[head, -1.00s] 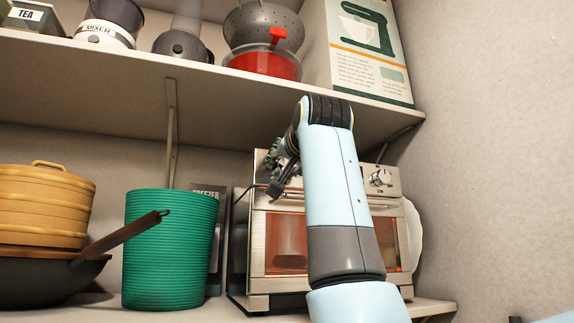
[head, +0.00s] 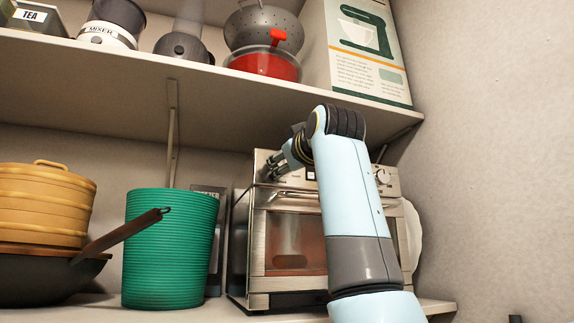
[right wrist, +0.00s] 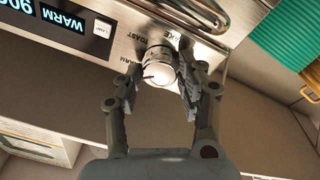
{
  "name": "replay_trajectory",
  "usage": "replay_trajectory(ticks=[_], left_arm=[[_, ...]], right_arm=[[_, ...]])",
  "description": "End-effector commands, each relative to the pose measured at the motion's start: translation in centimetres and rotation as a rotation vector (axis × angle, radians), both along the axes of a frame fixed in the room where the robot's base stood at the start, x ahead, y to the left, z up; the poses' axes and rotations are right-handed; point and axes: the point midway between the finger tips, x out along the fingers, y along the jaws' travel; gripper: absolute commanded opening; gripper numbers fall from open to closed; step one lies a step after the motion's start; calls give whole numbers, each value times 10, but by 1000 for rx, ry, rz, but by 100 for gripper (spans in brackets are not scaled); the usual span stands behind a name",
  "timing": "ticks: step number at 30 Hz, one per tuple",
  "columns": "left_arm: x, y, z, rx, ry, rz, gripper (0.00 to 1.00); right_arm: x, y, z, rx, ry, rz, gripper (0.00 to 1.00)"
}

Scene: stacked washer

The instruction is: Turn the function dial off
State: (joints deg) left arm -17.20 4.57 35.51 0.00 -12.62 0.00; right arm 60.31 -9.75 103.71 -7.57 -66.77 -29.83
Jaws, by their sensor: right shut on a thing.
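The toaster oven (head: 258,225) stands on the lower shelf, its control panel along the top front. My right gripper (head: 272,170) is at the left end of that panel, partly hidden by my own wrist. In the right wrist view my right gripper (right wrist: 160,82) has its fingers on both sides of the silver function dial (right wrist: 158,68) and is shut on it. Labels around the dial include TOAST and WARM. The lit display (right wrist: 62,18) reads WARM. My left gripper is not in view.
Another knob (head: 383,177) is at the panel's right end. The oven's door handle (head: 295,195) runs just below the panel. A green ribbed bin (head: 170,250) stands left of the oven. The upper shelf (head: 180,88) hangs close above.

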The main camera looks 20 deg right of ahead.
Motion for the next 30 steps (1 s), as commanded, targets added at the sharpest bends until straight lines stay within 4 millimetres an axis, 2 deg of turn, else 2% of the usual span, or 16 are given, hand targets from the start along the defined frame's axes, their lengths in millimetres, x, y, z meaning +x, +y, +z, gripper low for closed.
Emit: replay_trajectory(ticks=[18,30], left_arm=[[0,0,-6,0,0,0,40],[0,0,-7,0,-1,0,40]], right_arm=[[0,-1,-1,-574,-18,1,6],[1,-2,-2,-837,-26,0,6]])
